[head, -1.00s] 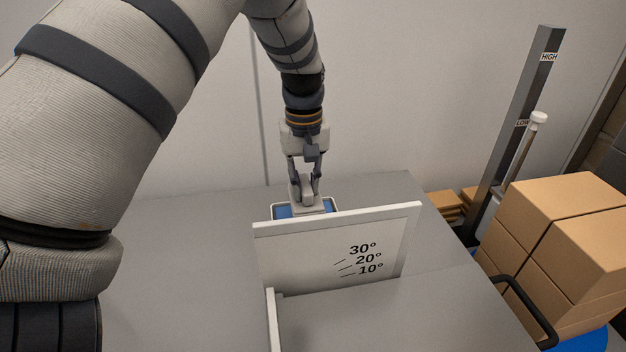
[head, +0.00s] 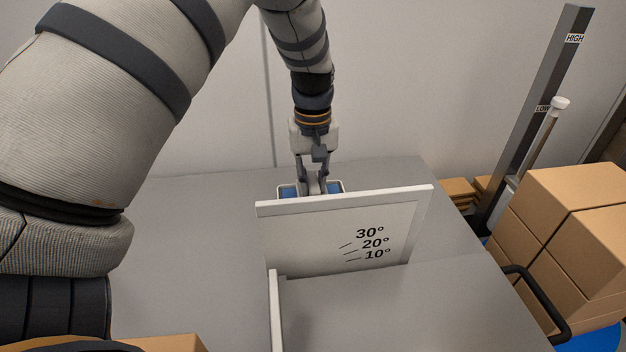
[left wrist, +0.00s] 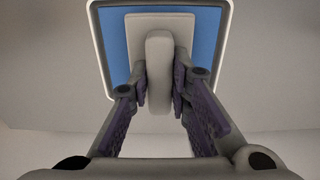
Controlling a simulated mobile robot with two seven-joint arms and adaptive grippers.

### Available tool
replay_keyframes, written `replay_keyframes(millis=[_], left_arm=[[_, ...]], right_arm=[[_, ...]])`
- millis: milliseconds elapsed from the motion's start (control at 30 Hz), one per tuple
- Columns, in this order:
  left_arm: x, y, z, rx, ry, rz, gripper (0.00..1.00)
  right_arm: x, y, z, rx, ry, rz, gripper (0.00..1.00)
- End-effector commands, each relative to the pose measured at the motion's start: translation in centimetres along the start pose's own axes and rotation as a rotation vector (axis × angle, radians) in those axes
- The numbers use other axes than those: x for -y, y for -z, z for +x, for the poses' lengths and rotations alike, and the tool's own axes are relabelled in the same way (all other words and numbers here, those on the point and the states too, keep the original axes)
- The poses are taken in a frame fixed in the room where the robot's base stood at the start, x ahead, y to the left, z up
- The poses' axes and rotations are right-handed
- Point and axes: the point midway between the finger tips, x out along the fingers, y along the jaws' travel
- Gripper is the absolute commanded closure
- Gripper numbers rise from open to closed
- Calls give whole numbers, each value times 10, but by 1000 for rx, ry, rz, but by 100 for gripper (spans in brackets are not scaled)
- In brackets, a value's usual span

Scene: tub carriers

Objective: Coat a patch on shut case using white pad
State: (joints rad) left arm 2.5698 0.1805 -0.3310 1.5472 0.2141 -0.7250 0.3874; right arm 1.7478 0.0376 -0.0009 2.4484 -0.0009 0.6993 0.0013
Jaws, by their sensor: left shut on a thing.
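My left gripper (head: 312,184) is shut on the handle of the white pad (left wrist: 135,35). Its fingers clasp both sides of the upright handle in the left wrist view (left wrist: 158,85). The pad is over or in a shallow blue tray with a pale rim (left wrist: 231,45), with blue showing around it. I cannot tell whether the pad touches the blue. In the head view the tray (head: 338,186) stands on the grey table behind an upright panel, which hides its near part. I cannot make out a shut case. My right gripper is not in view.
The white panel (head: 320,225) marked 30°, 20°, 10° stands upright on the grey table (head: 190,250). A short white upright piece (head: 275,308) stands before it. Cardboard boxes (head: 575,235) and a post marked HIGH and LOW (head: 545,100) are at right. The table's left part is clear.

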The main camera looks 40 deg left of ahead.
Motion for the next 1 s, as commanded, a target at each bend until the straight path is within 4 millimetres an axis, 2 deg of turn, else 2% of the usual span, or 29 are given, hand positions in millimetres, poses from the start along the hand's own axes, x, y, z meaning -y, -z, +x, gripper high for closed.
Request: replay_keyframes(millis=[1000], left_arm=[[0, 0, 10, 0, 0, 0, 100]], right_arm=[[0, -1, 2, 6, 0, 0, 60]])
